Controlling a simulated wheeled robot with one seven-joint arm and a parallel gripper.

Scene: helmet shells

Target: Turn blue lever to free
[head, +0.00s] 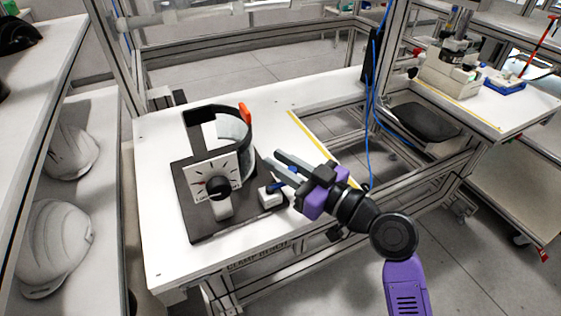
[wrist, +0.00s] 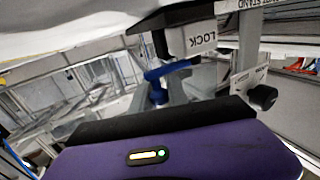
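The blue lever (head: 277,186) sits on a small white block (head: 270,196) at the right edge of the black base plate. In the wrist view, the blue lever (wrist: 166,70) shows just below a white block labelled LOCK (wrist: 200,38). My gripper (head: 271,158) reaches in from the right, its two grey fingers apart with a gap between them. The fingertips are close to the lever's block, on its far side. I cannot tell whether a finger touches the lever. Nothing is seen held.
A white dial panel (head: 212,175) with a black knob and a black ring frame (head: 192,130) with an orange tab stand on the black base plate (head: 205,232). The white table (head: 165,250) has free room around it. White helmet shells (head: 55,240) lie on the left shelf.

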